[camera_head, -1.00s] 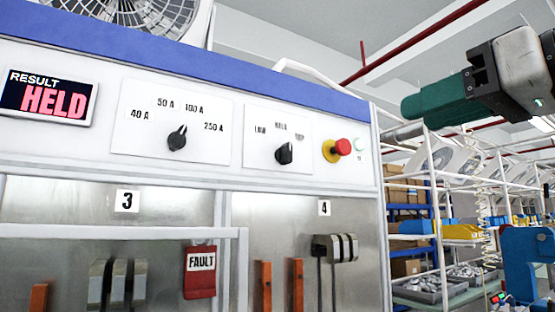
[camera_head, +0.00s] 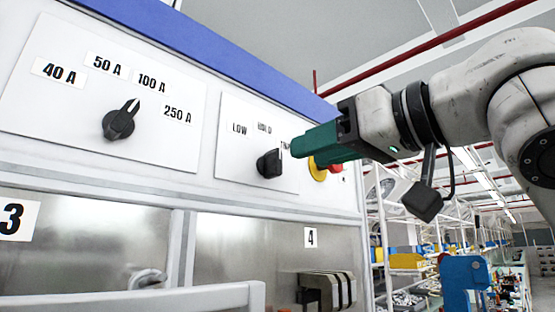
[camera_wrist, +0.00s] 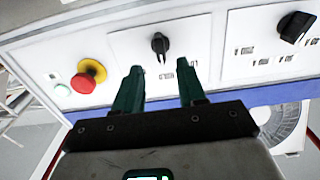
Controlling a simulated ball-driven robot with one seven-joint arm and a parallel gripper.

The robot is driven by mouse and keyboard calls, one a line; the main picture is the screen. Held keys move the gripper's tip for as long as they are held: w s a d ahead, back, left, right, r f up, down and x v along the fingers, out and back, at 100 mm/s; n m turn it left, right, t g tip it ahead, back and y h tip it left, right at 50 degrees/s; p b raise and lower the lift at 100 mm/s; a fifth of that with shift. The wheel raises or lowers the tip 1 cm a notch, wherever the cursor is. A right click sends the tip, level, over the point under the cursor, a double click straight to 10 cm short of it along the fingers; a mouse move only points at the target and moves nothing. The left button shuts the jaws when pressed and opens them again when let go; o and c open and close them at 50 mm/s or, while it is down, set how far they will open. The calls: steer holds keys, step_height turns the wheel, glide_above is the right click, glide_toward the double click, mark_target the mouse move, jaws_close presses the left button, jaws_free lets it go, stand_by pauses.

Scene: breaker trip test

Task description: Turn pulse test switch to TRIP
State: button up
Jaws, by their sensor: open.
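The pulse test switch (camera_head: 270,163) is a black knob on a white plate (camera_head: 232,165) marked LOW and HOLD, with a third label mostly covered by my gripper. Its pointer is up, seemingly near HOLD. The wrist view shows the knob (camera_wrist: 160,44) upside down, ahead of and between the two green fingers. My gripper (camera_head: 298,150) is open and empty, just right of the knob in the head view. In the wrist view my gripper (camera_wrist: 160,80) shows a clear gap between its fingertips, and neither finger appears to touch the knob.
A red emergency button (camera_head: 335,167) on a yellow base sits right of the switch, partly behind my gripper; it also shows in the wrist view (camera_wrist: 83,82). A current selector knob (camera_head: 120,122) is to the left. A white rail (camera_head: 190,300) runs below. Shelves stand at right.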

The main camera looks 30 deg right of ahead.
mark_target(280, 162)
steer(key=p+x, duration=0.1)
steer(key=x, duration=0.6)
steer(key=shift+w, duration=0.15)
jaws_close()
